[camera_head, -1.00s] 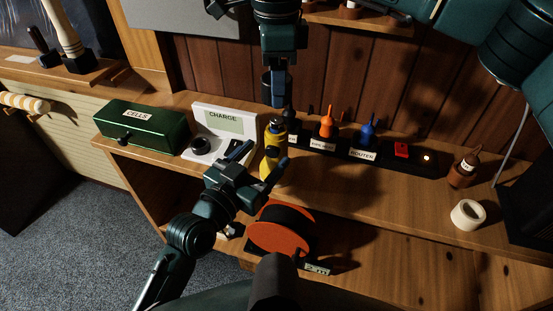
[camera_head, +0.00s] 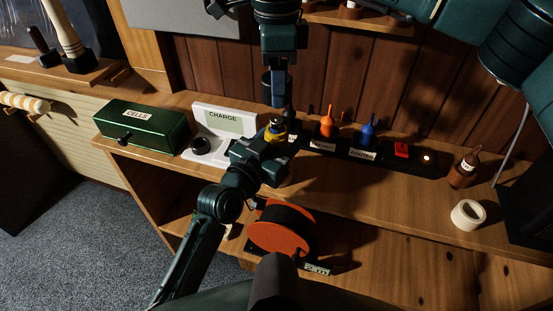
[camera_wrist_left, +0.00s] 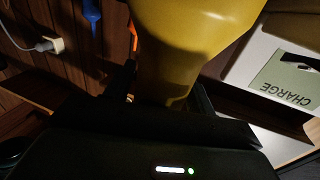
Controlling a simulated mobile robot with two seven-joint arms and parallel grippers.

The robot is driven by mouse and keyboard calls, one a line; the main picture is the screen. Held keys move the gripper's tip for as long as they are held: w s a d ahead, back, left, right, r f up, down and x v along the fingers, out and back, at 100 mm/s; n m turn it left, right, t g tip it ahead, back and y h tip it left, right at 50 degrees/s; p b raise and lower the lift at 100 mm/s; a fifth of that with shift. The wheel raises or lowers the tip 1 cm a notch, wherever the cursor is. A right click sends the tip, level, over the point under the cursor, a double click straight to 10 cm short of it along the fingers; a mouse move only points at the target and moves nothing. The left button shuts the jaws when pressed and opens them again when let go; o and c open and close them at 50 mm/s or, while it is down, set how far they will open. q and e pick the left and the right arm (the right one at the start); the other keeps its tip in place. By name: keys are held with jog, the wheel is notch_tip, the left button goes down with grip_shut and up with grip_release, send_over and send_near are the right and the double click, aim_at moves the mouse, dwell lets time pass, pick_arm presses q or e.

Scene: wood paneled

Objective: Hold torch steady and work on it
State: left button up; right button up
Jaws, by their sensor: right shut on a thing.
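The yellow torch (camera_head: 274,134) stands upright above the bench, with its dark top just under my right gripper (camera_head: 278,102). That gripper reaches down from above and is shut on the torch's top end. My left gripper (camera_head: 272,152) is at the torch's lower body from the front left and hides most of it. In the left wrist view the torch (camera_wrist_left: 190,45) fills the space between the two fingers (camera_wrist_left: 166,92). Those fingers stand apart on either side of its narrower part, with small dark gaps, so the left gripper looks open around it.
The white charge stand (camera_head: 225,122) and green cells box (camera_head: 145,127) are left of the torch. A dark tool rack (camera_head: 395,157) is behind right. A reel (camera_head: 280,232) lies below in front. Bench is clear toward the tape roll (camera_head: 467,214).

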aim_at(276, 119)
pick_arm(q)
jog(key=c, duration=1.1)
jog(key=shift+c, duration=0.2)
pick_arm(e)
jog(key=shift+f, duration=2.5)
jog(key=shift+f, duration=0.9)
jog(key=shift+f, duration=0.5)
pick_arm(q)
grip_shut()
pick_arm(e)
jog(key=o, duration=1)
